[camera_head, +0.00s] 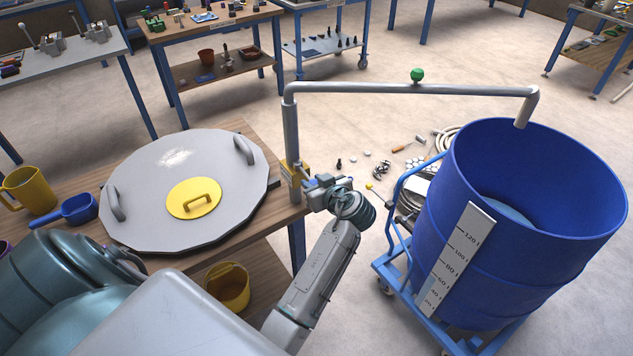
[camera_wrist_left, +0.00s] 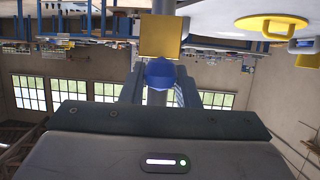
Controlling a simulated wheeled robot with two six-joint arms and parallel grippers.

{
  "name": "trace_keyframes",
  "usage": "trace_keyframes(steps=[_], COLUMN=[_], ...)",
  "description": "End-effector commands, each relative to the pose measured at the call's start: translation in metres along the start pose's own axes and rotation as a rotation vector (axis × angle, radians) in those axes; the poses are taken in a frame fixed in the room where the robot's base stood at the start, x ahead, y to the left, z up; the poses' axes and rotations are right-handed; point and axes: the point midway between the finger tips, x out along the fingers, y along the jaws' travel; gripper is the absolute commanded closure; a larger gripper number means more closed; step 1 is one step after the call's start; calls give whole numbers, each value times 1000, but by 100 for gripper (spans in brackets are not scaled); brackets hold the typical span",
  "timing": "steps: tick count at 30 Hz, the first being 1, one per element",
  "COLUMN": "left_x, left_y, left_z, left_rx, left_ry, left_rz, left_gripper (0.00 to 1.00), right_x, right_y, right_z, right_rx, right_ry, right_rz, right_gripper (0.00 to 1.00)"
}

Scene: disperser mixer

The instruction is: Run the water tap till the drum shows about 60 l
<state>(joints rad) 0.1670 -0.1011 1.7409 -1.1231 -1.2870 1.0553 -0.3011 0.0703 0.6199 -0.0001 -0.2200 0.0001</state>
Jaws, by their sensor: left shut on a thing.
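The water tap is a grey standpipe (camera_head: 291,150) at the bench edge, with a long overhead arm. Its spout (camera_head: 523,115) hangs over the open blue drum (camera_head: 535,280). No stream shows clearly below the spout. Pale blue water (camera_head: 505,209) shows inside the drum. A white scale strip (camera_head: 462,258) marked in litres up to 120 l runs down its side; I cannot read the level against it. My left gripper (camera_head: 318,190) is at the yellow block (camera_wrist_left: 160,37) on the standpipe. In the left wrist view its fingers close on a blue knob (camera_wrist_left: 161,74). My right gripper is out of view.
The drum stands on a blue trolley (camera_head: 392,278). A big grey lid (camera_head: 150,212) with a yellow hatch (camera_head: 194,198), a yellow jug (camera_head: 30,190) and a blue scoop (camera_head: 78,209) are on the bench. Hose and small parts lie on the floor.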

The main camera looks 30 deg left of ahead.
Motion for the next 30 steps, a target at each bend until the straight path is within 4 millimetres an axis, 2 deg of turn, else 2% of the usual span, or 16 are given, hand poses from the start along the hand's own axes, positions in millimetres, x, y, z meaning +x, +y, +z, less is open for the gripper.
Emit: trace_keyframes(steps=[16, 30], left_x=[7, 13], left_y=[-36, -47], left_z=[-6, -8], left_rx=[154, 212], left_ry=[7, 5], left_rz=[356, 507], left_gripper=[100, 100], right_x=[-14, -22], right_y=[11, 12], right_z=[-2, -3], right_rx=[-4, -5], right_ry=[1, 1], right_rz=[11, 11], right_gripper=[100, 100])
